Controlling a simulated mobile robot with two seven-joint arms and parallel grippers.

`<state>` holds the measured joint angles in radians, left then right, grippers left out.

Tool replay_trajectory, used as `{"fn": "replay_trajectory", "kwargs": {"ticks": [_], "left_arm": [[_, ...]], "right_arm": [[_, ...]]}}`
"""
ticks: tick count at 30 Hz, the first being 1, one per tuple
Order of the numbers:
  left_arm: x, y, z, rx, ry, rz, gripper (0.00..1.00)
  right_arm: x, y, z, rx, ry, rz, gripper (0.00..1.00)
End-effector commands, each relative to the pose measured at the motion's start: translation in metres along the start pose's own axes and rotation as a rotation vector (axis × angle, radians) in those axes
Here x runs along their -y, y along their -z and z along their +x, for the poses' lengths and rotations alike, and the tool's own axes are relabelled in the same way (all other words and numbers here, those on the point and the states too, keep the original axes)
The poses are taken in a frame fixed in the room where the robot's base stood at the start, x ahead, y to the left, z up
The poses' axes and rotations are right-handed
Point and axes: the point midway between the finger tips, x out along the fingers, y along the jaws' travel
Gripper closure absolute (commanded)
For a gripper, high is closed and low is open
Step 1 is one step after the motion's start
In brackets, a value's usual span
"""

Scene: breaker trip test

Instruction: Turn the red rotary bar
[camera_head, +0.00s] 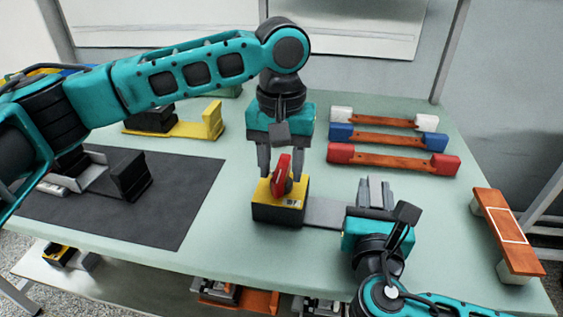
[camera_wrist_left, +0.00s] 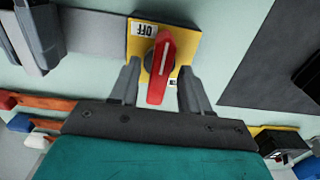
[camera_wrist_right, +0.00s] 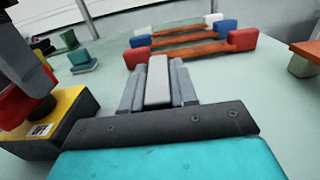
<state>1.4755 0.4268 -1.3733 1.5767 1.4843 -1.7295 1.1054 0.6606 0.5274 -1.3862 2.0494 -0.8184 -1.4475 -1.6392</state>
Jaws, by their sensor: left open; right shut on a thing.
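The red rotary bar (camera_head: 281,174) sits on top of a yellow and black switch box (camera_head: 278,211) on the table. My left gripper (camera_head: 281,172) points down over it, with one finger on each side. In the left wrist view the red bar (camera_wrist_left: 161,68) lies between the open fingers, with visible gaps, and an OFF label (camera_wrist_left: 145,30) shows on the yellow face. My right gripper (camera_head: 376,184) is shut on a grey block (camera_wrist_right: 158,82) to the right of the box. A grey plate (camera_head: 325,212) runs from the box toward it.
A dark mat (camera_head: 180,200) with a grey and black device (camera_head: 128,175) lies left. A yellow bracket (camera_head: 212,120) stands behind. Orange bars with white, blue and red ends (camera_head: 390,160) lie back right; an orange bench-like piece (camera_head: 507,230) stands at the right edge.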

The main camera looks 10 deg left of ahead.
Motion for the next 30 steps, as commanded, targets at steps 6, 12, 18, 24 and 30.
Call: {"fn": "replay_trajectory", "kwargs": {"ticks": [6, 12, 18, 24, 30], "left_arm": [[0.0001, 0.0001, 0.0009, 0.0, 0.0, 0.0, 0.53], [0.0001, 0.0001, 0.0007, 0.0, -0.001, 0.0, 0.69], [0.0001, 0.0002, 0.0005, -0.001, 0.0, 0.0, 0.88], [0.0003, 0.0002, 0.0003, -0.001, 0.0, -0.001, 1.0], [0.0004, 0.0003, 0.0004, 0.0, 0.0, 0.008, 1.0]], "right_arm": [[0.0003, 0.0005, 0.0001, -0.001, 0.001, -0.001, 1.0], [0.0002, 0.0005, 0.0001, -0.001, 0.001, -0.001, 1.0], [0.0002, 0.0004, 0.0001, -0.001, 0.001, 0.0, 1.0], [0.0003, 0.0004, 0.0001, -0.001, 0.001, 0.0, 1.0], [0.0004, 0.0005, 0.0001, -0.001, 0.001, -0.001, 1.0]]}}
